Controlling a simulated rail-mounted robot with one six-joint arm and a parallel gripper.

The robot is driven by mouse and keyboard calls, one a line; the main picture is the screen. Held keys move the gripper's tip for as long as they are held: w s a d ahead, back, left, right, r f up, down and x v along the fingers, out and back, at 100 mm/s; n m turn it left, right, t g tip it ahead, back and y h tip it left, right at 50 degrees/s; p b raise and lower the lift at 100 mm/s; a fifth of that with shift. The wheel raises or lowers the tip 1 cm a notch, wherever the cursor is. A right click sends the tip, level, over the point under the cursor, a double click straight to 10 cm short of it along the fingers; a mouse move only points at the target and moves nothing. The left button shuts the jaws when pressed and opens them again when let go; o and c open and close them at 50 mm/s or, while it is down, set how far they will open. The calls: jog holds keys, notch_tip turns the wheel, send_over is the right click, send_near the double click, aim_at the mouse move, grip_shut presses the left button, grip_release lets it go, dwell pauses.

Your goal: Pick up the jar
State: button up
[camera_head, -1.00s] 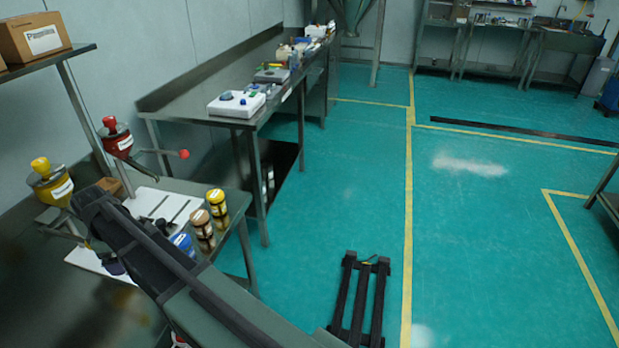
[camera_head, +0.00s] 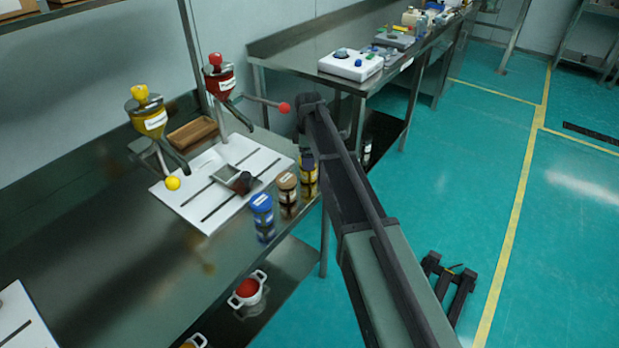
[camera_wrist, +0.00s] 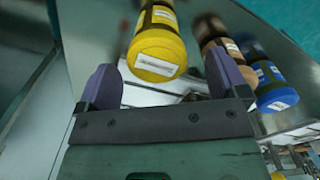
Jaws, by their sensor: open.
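Three lidded jars stand in a row at the bench's front edge: a blue-lidded jar (camera_head: 262,218), a brown-lidded jar (camera_head: 287,195) and a yellow-lidded jar (camera_head: 310,178). My arm partly hides the yellow one in the head view. In the wrist view, the yellow-lidded jar (camera_wrist: 158,48) is ahead of my gripper (camera_wrist: 165,82), roughly in line with the gap between its purple fingers. The gripper is open and empty; whether it touches the jar is unclear. The brown jar (camera_wrist: 225,50) and blue jar (camera_wrist: 276,95) lie to the right.
Yellow (camera_head: 150,118) and red (camera_head: 218,80) hoppers with ball-ended levers stand at the back. Another bench (camera_head: 300,48) stands beyond.

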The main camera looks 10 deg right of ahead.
notch_tip(320, 180, down, 5)
jog(key=b, duration=0.5)
jog(key=shift+w+d+f, duration=0.1)
jog(key=shift+w+f, duration=0.05)
jog(key=shift+f, duration=0.05)
jog(key=shift+r, duration=0.25)
jog(key=c, duration=1)
jog(key=shift+r, duration=0.1)
notch_tip(320, 180, up, 20)
jog(key=p, duration=2)
jog(key=shift+r, duration=0.1)
